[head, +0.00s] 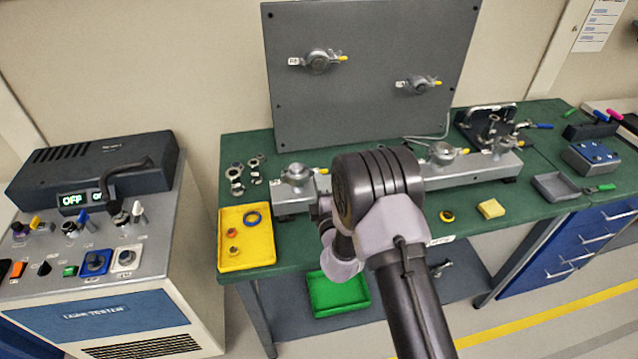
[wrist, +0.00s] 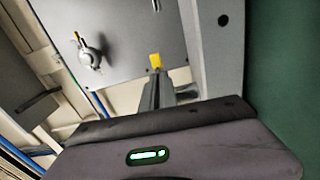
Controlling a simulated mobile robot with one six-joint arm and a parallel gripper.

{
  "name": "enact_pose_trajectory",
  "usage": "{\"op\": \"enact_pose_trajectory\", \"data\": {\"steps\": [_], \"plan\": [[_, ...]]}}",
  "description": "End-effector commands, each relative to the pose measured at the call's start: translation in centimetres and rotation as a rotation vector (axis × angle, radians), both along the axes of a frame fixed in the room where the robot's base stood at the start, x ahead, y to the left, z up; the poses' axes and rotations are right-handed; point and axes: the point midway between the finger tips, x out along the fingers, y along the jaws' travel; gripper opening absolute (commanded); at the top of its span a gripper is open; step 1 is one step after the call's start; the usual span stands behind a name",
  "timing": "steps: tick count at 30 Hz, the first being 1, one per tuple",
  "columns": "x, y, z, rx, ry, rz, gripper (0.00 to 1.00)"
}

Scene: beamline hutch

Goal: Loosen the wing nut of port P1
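On the bench's grey manifold block, a silver clamped port (head: 297,176) stands just left of my arm, with a yellow-tipped wing nut (head: 323,171) on its right. I cannot read its label, so I cannot tell whether it is P1. Another port (head: 443,153) sits right of my arm. In the head view my arm hides my gripper. In the wrist view my gripper (wrist: 156,76) shows as narrow grey fingers above its dark body. A yellow tip (wrist: 155,60) shows at their far end. I cannot tell whether they touch or hold it.
A grey upright panel (head: 370,110) carries two more clamped ports. A yellow tray (head: 261,256) with rings lies at the bench's left front. A yellow block (head: 491,208) lies to the right. The leak tester (head: 100,220) stands left, its display reading OFF.

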Motion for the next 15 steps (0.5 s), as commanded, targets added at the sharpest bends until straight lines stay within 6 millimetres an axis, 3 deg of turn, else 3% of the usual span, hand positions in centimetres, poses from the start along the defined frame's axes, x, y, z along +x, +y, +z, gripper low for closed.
{"op": "enact_pose_trajectory", "data": {"steps": [8,15], "plan": [[-0.01,0.01,-0.02,-0.061,-0.016,0.0,0.0],[-0.01,0.02,0.0,-0.229,-0.065,0.001,0.0]]}}
